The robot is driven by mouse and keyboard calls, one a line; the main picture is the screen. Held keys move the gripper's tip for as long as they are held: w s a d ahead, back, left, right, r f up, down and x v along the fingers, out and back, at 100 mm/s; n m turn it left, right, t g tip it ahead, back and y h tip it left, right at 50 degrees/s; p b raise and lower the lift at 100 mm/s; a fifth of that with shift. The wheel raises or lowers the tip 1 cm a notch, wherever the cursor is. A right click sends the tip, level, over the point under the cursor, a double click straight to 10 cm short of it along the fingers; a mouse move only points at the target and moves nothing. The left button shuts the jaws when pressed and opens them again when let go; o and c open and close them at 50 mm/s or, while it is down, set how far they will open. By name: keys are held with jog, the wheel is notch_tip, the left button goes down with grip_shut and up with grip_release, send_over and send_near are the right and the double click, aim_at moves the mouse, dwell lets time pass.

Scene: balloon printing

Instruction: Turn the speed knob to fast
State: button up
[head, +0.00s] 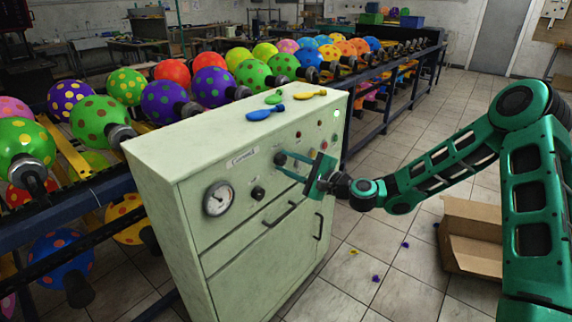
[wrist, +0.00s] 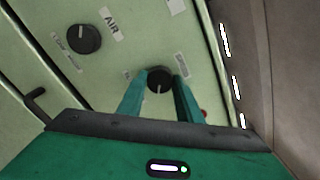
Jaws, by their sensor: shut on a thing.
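The pale green control cabinet (head: 245,225) stands in the middle of the head view, with dials and knobs on its front. A dark round knob (wrist: 159,76) with a white pointer line sits between my two fingers in the wrist view. The same knob (head: 279,158) shows at the fingertips in the head view. My gripper (head: 281,163) is shut on this knob, one finger on each side. Its pointer points toward my palm in the wrist view. Small labels flank it, too small to read, so I cannot tell the speed setting.
Another knob (wrist: 83,39), beside an AIR label, is also on the panel (head: 258,193). A gauge (head: 218,198) and drawer handle (head: 280,214) are left and below. Deflated balloons (head: 265,113) lie on top. Balloon racks stand behind; an open cardboard box (head: 470,240) is right.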

jog(key=shift+w+d+f+m, duration=0.1)
jog(key=shift+d+m, duration=0.05)
jog(key=shift+m, duration=0.4)
jog(key=shift+w+d+f+m, duration=0.1)
jog(key=shift+d+m, duration=0.05)
jog(key=shift+m, duration=0.4)
jog(key=o, duration=0.9)
jog(key=shift+o, duration=0.7)
jog(key=shift+s+a+r, duration=0.1)
jog(key=shift+a, duration=0.05)
jog(key=v, duration=1)
jog(key=shift+s+d, duration=0.2)
jog(key=shift+d, duration=0.15)
